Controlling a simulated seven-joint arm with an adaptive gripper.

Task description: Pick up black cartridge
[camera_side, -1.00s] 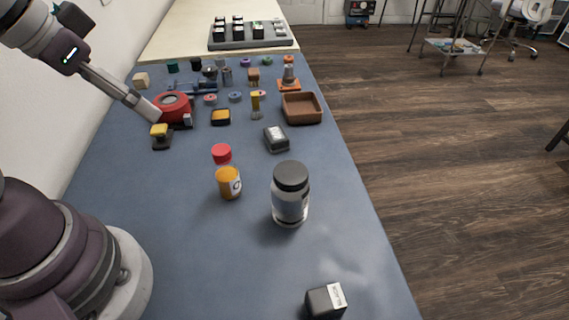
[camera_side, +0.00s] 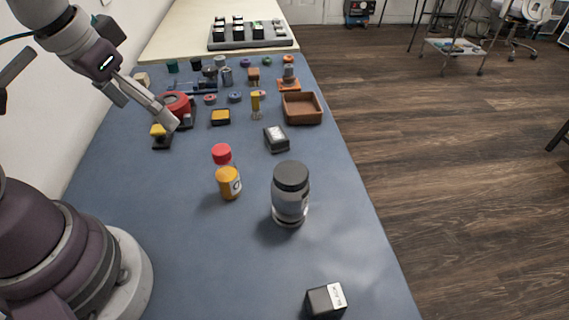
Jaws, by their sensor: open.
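A black box-shaped piece with a white label (camera_side: 325,300) sits near the front right edge of the blue table. A second dark block with a pale label (camera_side: 276,139) sits further back, mid-table. I cannot tell for certain which one is the black cartridge. My gripper (camera_side: 172,122) is open, at the left side of the table beside the red round device, with its tip pointing down to the right. It is apart from both black blocks, and its fingers are small and hard to make out.
A dark-lidded jar (camera_side: 290,196) and an orange bottle (camera_side: 228,183) with a red-capped one (camera_side: 222,155) behind it stand mid-table. A brown tray (camera_side: 302,108), a yellow-topped block (camera_side: 160,136) and small parts crowd the back. The front middle is clear.

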